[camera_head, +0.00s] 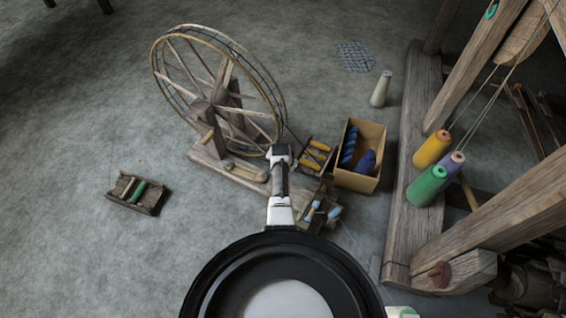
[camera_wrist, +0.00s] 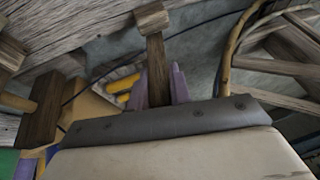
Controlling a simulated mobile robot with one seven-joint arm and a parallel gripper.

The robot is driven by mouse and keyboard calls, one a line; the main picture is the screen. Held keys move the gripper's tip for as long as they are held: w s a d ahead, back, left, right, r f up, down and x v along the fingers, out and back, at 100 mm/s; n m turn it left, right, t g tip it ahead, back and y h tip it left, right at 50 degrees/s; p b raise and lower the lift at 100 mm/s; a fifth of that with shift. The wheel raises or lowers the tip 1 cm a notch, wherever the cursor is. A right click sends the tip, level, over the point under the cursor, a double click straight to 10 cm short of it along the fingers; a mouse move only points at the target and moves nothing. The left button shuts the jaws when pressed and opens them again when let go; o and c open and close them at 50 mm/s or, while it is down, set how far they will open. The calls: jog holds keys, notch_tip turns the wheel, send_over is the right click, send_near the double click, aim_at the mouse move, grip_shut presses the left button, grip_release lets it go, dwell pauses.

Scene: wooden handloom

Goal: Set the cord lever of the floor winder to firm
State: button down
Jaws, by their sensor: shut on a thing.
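The floor winder (camera_head: 218,100) stands on the floor at the upper left of the head view, with a large spoked wooden wheel on a plank base. In the wrist view, the purple fingers of my gripper (camera_wrist: 156,73) are closed from both sides around a dark upright wooden lever (camera_wrist: 154,44) with a paler block on its end. It appears to be the cord lever. I cannot read its setting, and no marking shows. In the head view my arm hides the fingers and the lever, near the right end of the winder's base.
A box (camera_head: 362,155) with blue and purple bobbins stands right of the winder. A small rack of yellow bobbins (camera_head: 316,155) is between them. A tray (camera_head: 137,193) lies at left. The loom beam (camera_head: 408,170) with several cones bounds the right.

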jog(key=shift+w+a+g+h+b, duration=0.25)
jog(key=shift+a+g+h+b, duration=0.15)
jog(key=shift+a+h+b, duration=0.15)
jog(key=c, duration=1.3)
grip_release()
jog(key=shift+r, duration=0.15)
jog(key=shift+s+r+p, duration=0.15)
jog(key=shift+r+p, duration=0.4)
jog(key=shift+p, duration=0.25)
jog(key=shift+p+v, duration=6.3)
jog(key=shift+p, duration=0.8)
